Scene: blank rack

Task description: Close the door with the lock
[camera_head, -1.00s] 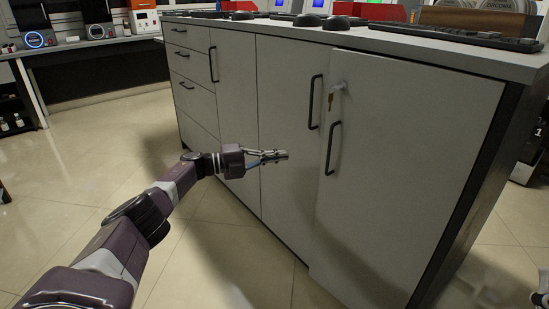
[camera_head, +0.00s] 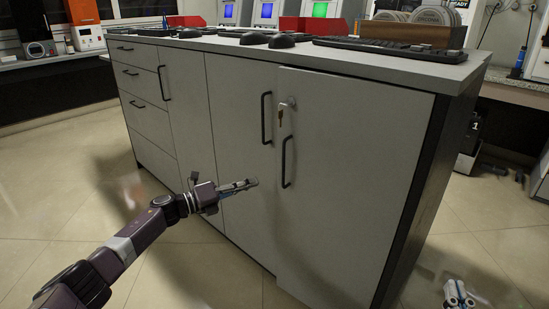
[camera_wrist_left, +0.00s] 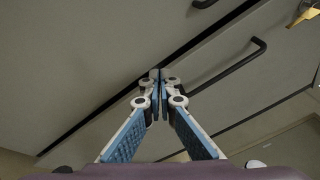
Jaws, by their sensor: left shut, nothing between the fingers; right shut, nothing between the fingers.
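The door with the lock (camera_head: 350,170) is the rightmost light grey door of the cabinet. It has a dark bar handle (camera_head: 287,162) and a lock with a hanging brass key (camera_head: 281,115). Its left edge looks slightly proud of the neighbouring door, so it seems a little ajar. My left gripper (camera_head: 252,184) is shut and empty, left of that door's lower handle, in front of the neighbouring door. In the left wrist view, its closed fingertips (camera_wrist_left: 155,82) point at the cabinet front, and the key (camera_wrist_left: 303,14) shows top right. My right gripper (camera_head: 458,297) is shut at the bottom right, partly cut off.
The neighbouring door (camera_head: 238,130) has its own handle (camera_head: 266,118). Drawers (camera_head: 140,92) and another narrow door are further left. The tiled floor (camera_head: 60,190) in front is clear.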

